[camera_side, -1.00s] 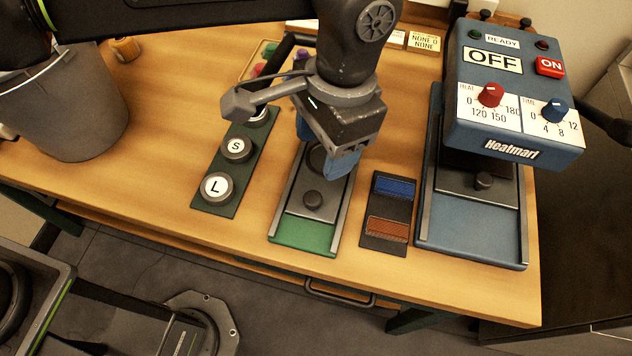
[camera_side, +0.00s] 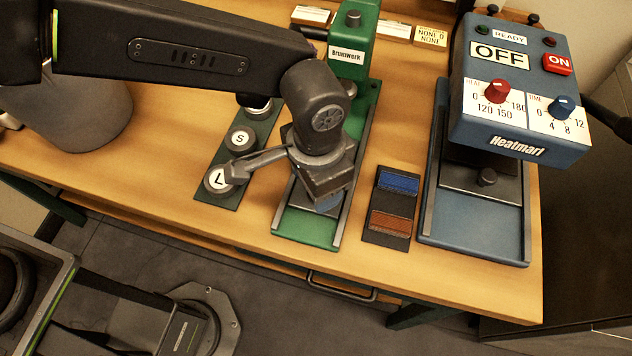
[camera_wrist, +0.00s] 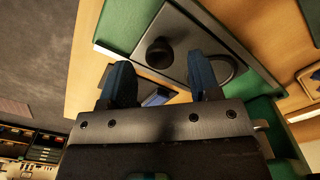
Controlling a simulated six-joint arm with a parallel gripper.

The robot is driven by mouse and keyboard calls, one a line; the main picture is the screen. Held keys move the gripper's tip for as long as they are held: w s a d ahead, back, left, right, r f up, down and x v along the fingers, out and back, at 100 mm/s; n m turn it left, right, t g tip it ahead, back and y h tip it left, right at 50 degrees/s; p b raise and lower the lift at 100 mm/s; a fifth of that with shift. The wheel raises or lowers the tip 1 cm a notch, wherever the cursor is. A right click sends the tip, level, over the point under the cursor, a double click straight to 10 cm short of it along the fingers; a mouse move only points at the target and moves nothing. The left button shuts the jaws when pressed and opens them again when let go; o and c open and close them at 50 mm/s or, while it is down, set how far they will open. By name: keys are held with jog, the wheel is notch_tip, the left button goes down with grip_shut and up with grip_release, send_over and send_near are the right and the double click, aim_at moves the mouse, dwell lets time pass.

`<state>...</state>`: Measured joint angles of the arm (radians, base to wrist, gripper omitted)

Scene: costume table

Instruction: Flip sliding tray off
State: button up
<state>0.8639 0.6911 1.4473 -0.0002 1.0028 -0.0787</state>
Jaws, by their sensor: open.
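My gripper (camera_side: 328,202) points down over the tray's front part, above the bare green floor (camera_side: 305,228). In the wrist view my gripper (camera_wrist: 160,75) has its blue fingers apart, with the knob in line between them, just past the tips. Contact cannot be told.
The blue Heatmart press (camera_side: 500,125) stands at right with its own knobbed tray (camera_side: 455,177) and an OFF sign. A dark plate with blue and brown patches (camera_side: 390,212) lies between the machines. A board with S and L buttons (camera_side: 238,160) is close at left. A grey bin (camera_side: 75,120) stands far left.

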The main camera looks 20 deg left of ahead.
jog(key=shift+f, duration=0.9)
grip_shut()
